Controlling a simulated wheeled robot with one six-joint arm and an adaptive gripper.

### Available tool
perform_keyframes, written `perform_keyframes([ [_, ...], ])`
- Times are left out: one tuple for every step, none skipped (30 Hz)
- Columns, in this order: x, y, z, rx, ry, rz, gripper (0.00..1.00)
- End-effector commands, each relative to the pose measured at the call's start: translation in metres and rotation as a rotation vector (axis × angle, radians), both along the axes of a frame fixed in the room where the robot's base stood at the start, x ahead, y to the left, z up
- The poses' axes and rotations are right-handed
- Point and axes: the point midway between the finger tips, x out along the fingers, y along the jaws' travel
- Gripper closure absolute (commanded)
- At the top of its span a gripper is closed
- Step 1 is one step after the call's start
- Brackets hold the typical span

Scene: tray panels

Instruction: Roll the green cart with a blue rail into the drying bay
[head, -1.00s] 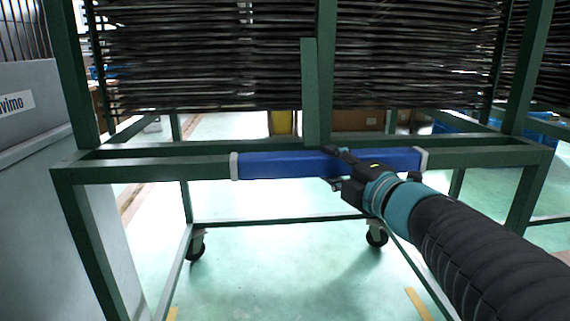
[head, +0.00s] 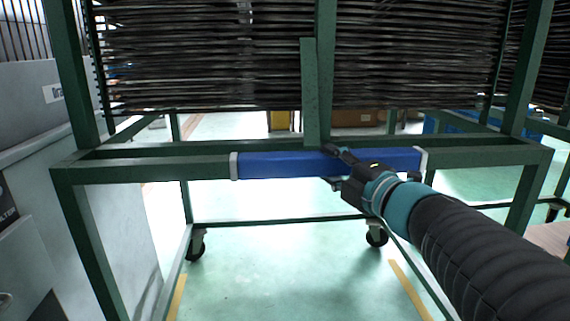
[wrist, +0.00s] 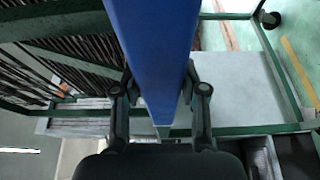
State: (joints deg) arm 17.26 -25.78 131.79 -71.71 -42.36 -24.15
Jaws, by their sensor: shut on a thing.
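The green cart (head: 110,172) stands right in front of me, loaded with a tall stack of dark trays (head: 200,60). Its blue rail (head: 285,164) runs level across the near side between two pale end collars. My gripper (head: 335,165) is shut on the blue rail, right of its middle. In the wrist view the blue rail (wrist: 155,50) passes between the two fingers (wrist: 160,95), one on each side. Two black casters (head: 196,245) show under the cart's frame. The gripper hides a small part of the rail. I cannot make out which floor area is the drying bay.
A grey cabinet (head: 40,110) stands close along the cart's left side. Yellow floor strips (head: 408,288) lie below the cart on both sides. Another green frame (head: 560,130) with dark trays stands at right. Boxes (head: 365,118) lie beyond. The floor under the cart is clear.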

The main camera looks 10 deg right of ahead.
Motion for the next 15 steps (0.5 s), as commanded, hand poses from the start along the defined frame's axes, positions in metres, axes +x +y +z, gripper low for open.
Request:
perform_keyframes([
  [0.0001,0.0007,-0.0021,-0.001,0.004,0.003,1.00],
  [0.0001,0.0007,-0.0020,0.000,0.003,0.003,1.00],
  [0.0001,0.0007,-0.0020,0.000,0.003,0.003,1.00],
  [0.0001,0.0007,-0.0020,0.000,0.003,0.002,1.00],
  [0.0001,0.0007,-0.0019,0.000,0.003,0.002,1.00],
  [0.0000,0.0008,-0.0019,0.000,0.003,0.002,1.00],
  [0.0000,0.0008,-0.0019,0.000,0.003,0.002,1.00],
  [0.0000,0.0008,-0.0019,0.000,0.003,0.002,1.00],
  [0.0000,0.0008,-0.0018,0.000,0.003,0.002,1.00],
  [-0.0001,0.0007,-0.0019,0.000,0.003,0.002,1.00],
  [-0.0001,0.0007,-0.0018,0.000,0.003,0.002,1.00],
  [-0.0001,0.0007,-0.0018,0.000,0.003,0.002,1.00],
  [-0.0001,0.0007,-0.0018,0.000,0.003,0.002,0.55],
  [-0.0001,0.0007,-0.0018,0.000,0.003,0.002,0.48],
  [-0.0001,0.0007,-0.0017,0.000,0.003,0.002,0.38],
])
